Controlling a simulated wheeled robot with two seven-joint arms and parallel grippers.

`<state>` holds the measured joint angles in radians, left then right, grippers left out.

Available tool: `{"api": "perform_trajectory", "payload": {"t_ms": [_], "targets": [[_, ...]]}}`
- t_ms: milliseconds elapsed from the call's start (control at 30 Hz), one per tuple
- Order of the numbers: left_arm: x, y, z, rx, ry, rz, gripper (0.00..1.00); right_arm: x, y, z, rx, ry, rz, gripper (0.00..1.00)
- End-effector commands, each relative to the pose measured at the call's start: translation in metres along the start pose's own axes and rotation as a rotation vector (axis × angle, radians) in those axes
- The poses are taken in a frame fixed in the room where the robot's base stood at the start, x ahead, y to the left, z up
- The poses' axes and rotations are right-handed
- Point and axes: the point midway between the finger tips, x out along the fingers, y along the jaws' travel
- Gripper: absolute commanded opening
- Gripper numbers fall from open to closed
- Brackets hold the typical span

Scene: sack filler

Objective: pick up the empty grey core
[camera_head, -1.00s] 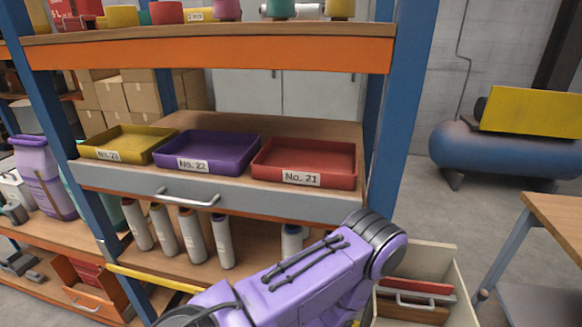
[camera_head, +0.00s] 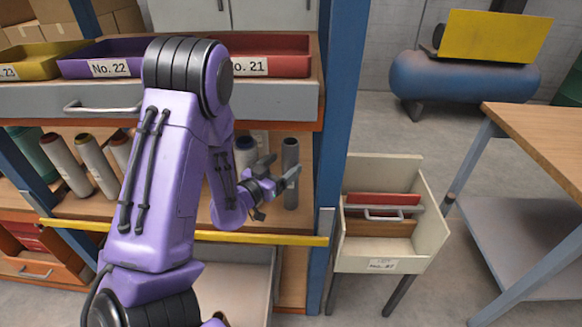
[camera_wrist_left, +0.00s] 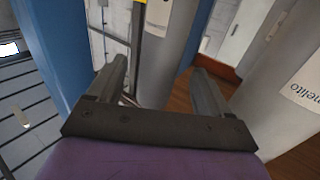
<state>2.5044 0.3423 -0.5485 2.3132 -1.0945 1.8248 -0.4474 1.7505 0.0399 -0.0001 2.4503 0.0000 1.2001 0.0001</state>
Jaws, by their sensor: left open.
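The grey core (camera_head: 290,158) is a slim upright cylinder on the lower wooden shelf, near the right blue post. My left gripper (camera_head: 277,172) reaches in at its left, with its fingers close to the core. In the left wrist view my gripper (camera_wrist_left: 160,90) is open. A grey upright cylinder (camera_wrist_left: 168,45), seemingly the core, shows between the two fingers in the picture. I cannot tell whether either finger touches it. My left forearm hides part of the shelf in the head view. My right gripper is not in view.
A labelled roll (camera_wrist_left: 285,90) stands close to the right finger, and the blue post (camera_wrist_left: 55,45) is on the left. More rolls (camera_head: 66,165) stand at the shelf's left. The drawer (camera_head: 250,98) overhangs; a yellow rail (camera_head: 270,239) edges the shelf. A cream bin (camera_head: 432,230) stands right.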

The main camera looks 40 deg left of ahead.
Motion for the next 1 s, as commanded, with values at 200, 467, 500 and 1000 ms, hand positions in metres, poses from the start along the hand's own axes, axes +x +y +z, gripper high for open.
{"api": "perform_trajectory", "payload": {"t_ms": [200,467,500,1000], "targets": [[0.033,0.001,-0.001,-0.003,-0.001,0.0,0.8,-0.014,0.001,-0.005,0.0,0.0,0.0,0.38],[0.059,0.001,0.003,-0.003,-0.003,0.0,0.8,-0.017,0.002,-0.007,0.0,0.0,0.0,0.38],[0.059,0.001,0.003,-0.003,-0.003,0.0,0.8,-0.016,0.002,-0.007,0.0,0.0,0.0,0.38],[0.059,0.002,0.003,-0.002,-0.003,0.001,0.1,-0.016,0.002,-0.007,0.0,0.0,0.0,0.38]]}}
